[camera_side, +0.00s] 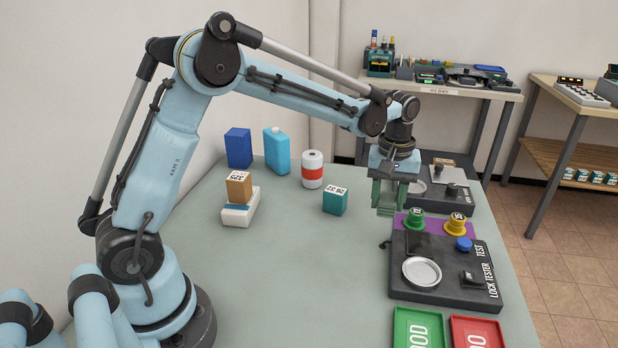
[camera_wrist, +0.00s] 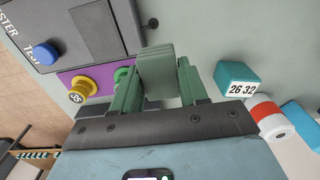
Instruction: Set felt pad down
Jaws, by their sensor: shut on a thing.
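My gripper (camera_side: 388,196) hangs above the table, just behind the lock tester and to the left of the purple mat. In the wrist view my gripper (camera_wrist: 158,82) has its two green fingers shut on a dull grey-green felt pad (camera_wrist: 157,62). The pad stands out past the fingertips. In the side view I cannot tell the pad apart from the green fingers. I cannot tell whether the pad touches the table.
The lock tester (camera_side: 445,268) has a round silver dish and a blue button. Green (camera_side: 415,218) and yellow (camera_side: 455,224) knobs stand on the purple mat (camera_side: 436,216). A teal box (camera_side: 335,201) and a red-banded white can (camera_side: 312,170) stand left. The table's middle is clear.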

